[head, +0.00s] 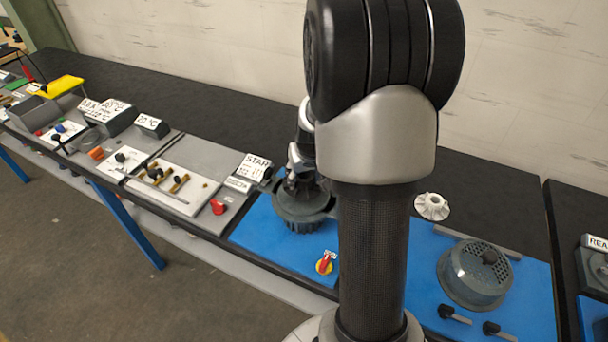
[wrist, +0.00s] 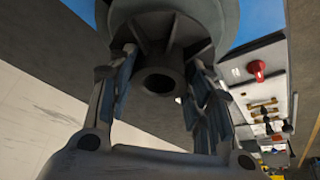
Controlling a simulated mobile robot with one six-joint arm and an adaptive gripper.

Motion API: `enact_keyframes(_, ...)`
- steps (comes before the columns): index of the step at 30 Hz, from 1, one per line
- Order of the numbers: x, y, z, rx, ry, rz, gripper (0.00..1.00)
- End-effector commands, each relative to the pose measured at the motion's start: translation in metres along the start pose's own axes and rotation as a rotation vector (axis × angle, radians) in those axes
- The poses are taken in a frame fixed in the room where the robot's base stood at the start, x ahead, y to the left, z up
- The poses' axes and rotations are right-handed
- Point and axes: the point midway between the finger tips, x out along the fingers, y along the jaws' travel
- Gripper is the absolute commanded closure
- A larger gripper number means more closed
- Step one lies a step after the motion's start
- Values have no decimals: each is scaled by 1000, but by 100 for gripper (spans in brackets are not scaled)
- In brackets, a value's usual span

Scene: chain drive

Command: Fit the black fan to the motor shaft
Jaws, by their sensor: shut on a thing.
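My gripper (head: 301,184) is over the left part of the blue mat, partly hidden by my arm. In the wrist view its fingers (wrist: 163,78) stand on both sides of the dark hub of the black fan (wrist: 158,82), shut on it. The hub shows an open round bore and ribs running outward. A larger grey round body (wrist: 205,14) is right behind the ribs. In the head view a dark finned round shape (head: 303,212) is under the gripper; I cannot tell there where fan and motor divide. The motor shaft is hidden.
Two black-handled pieces (head: 453,315) lie in front. A red and yellow switch (head: 325,262) is near the front edge. A STAR sign (head: 256,165) stands left.

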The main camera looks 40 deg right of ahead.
Motion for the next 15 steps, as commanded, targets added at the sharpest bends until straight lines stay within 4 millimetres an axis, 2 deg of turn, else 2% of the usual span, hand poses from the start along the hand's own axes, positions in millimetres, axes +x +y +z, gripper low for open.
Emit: enact_keyframes(15, 13, 0, 5, 0, 1, 0, 82)
